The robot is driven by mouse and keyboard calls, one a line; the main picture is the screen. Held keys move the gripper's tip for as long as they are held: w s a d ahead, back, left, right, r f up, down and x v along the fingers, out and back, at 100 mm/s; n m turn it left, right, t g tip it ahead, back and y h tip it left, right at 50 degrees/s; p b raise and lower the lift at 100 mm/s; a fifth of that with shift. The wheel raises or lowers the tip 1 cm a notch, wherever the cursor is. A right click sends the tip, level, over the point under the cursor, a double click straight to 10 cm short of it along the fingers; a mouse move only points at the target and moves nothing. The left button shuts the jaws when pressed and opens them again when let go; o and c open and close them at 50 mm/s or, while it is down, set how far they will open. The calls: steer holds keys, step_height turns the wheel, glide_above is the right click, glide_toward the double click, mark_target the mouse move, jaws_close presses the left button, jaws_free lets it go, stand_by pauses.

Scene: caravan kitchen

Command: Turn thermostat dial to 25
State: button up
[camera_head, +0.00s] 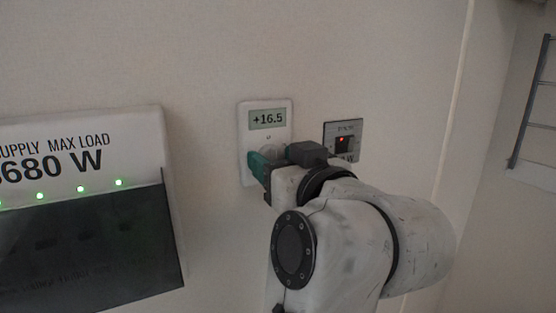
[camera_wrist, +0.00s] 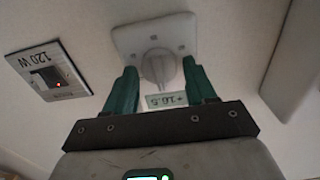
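The thermostat (camera_head: 244,118) is a white wall unit whose display (camera_head: 267,119) reads +16.5. Its round dial (camera_head: 272,148) is partly hidden behind my gripper in the head view. In the wrist view the thermostat (camera_wrist: 125,38) appears upside down, with the pale dial (camera_wrist: 158,67) in its middle and the display (camera_wrist: 167,99) below it. My gripper (camera_wrist: 160,64) has two green fingers, spread apart on either side of the dial with small gaps showing. In the head view my gripper (camera_head: 258,166) is at the thermostat's lower part. I cannot tell whether the fingertips reach the dial's depth.
A small switch panel (camera_head: 343,136) with a red light is right of the thermostat; it also shows in the wrist view (camera_wrist: 48,75). A large power supply box (camera_head: 90,150) with green lights sticks out at the left. A metal rack (camera_head: 533,110) is at far right.

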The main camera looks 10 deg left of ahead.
steer(key=c, duration=0.7)
steer(key=shift+c, duration=0.3)
steer(key=shift+m, duration=0.3)
steer(key=shift+f+m+p, duration=0.15)
steer(key=shift+f+m, duration=0.05)
steer(key=shift+m, duration=5.65)
steer(key=shift+f+m+p, duration=0.2)
steer(key=shift+m, duration=5.7)
steer(key=shift+f+m+p, duration=0.15)
steer(key=shift+f+m, duration=0.05)
steer(key=shift+m, duration=5.65)
